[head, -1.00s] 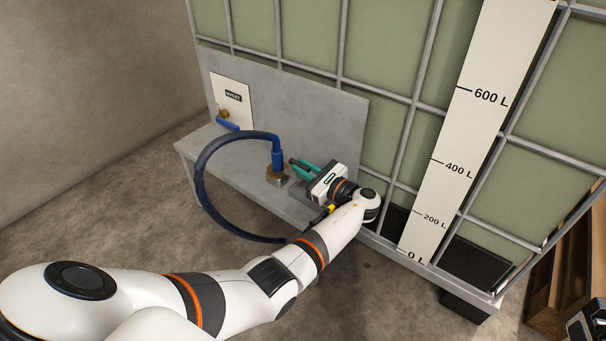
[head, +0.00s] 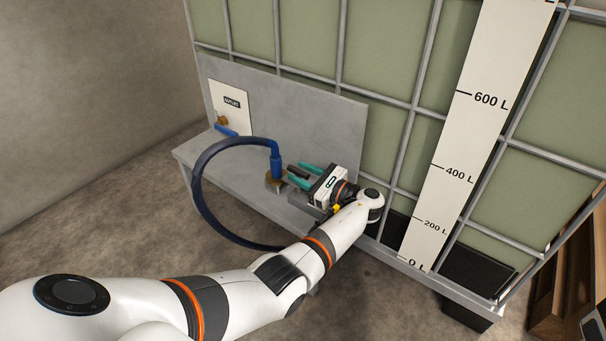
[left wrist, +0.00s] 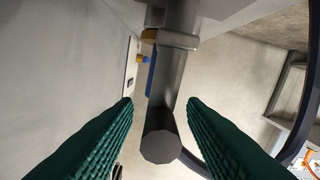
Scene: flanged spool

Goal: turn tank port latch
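The port fitting (head: 275,184), brass and grey with a blue hose on top, sits on the grey ledge. A dark grey latch handle (head: 298,173) sticks out from it towards my left gripper (head: 303,173). The gripper's teal fingers are open, one on each side of the handle. In the left wrist view the handle (left wrist: 161,147) shows its dark end between the fingers, with a gap on both sides. The bar runs away to a collar (left wrist: 178,40) with a brass part beside it. Only a small piece of my right arm shows at the bottom right corner; its fingers are hidden.
The blue hose (head: 201,190) loops out over the ledge's front edge. A grey back panel (head: 310,108) stands behind the fitting. A small outlet valve (head: 224,127) is at the left. The caged tank (head: 385,65) with its volume scale (head: 464,135) fills the right.

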